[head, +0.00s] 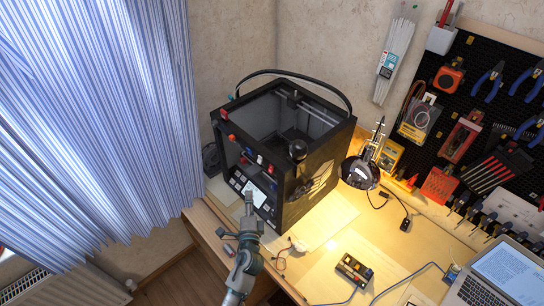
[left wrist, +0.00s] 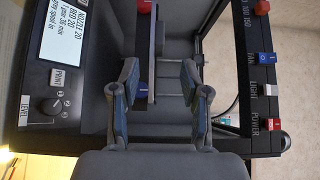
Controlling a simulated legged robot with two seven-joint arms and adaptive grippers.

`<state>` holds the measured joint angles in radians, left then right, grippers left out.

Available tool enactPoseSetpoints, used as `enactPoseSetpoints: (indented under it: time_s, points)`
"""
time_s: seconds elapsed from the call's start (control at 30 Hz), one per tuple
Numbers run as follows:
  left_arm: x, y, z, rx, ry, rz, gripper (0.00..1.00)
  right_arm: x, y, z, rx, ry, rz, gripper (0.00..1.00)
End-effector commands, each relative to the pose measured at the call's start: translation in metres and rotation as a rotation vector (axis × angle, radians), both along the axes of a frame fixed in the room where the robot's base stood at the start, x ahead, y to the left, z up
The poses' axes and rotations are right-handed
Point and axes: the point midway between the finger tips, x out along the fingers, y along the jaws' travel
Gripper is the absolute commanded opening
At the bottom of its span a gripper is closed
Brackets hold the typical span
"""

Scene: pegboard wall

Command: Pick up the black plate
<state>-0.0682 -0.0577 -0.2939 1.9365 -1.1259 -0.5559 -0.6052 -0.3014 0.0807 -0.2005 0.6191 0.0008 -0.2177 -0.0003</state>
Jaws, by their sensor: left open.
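The black 3D printer (head: 318,172) stands on the desk, its front facing my left arm. My left gripper (head: 248,200) is in front of its control panel in the head view. In the left wrist view my left gripper (left wrist: 160,88) is open, one finger on each side of a thin dark strip (left wrist: 152,60) seen edge-on inside the printer's opening. This strip looks like the edge of the black plate; the fingers seem apart from it. The plate cannot be made out in the head view. My right gripper is not in view.
The printer's lit screen (left wrist: 69,33) and switches (left wrist: 265,88) flank the opening. A desk lamp (head: 361,172) stands right of the printer. A blue curtain (head: 95,120) hangs at left.

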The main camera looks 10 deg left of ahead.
Motion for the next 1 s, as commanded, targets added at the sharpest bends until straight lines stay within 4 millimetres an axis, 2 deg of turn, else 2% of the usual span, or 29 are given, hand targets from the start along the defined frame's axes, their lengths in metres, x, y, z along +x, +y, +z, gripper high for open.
enactPoseSetpoints:
  time_s: [0.03,0.1,0.3,0.47,0.8,1.0]
  points:
    - [0.014,0.003,0.002,0.001,-0.002,0.001,0.46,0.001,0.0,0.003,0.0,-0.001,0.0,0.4]
    - [0.031,0.007,0.002,-0.001,-0.001,0.001,0.46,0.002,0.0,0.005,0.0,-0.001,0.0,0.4]
    - [0.064,0.014,0.0,-0.003,0.0,0.0,0.46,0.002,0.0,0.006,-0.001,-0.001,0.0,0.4]
    - [0.074,0.017,0.0,-0.004,0.001,0.0,0.46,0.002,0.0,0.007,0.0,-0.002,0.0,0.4]
    - [0.121,0.022,0.001,-0.003,0.001,0.001,0.46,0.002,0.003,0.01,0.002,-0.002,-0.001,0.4]
    - [0.123,0.023,0.0,-0.004,0.002,0.0,0.46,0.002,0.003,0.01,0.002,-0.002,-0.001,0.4]
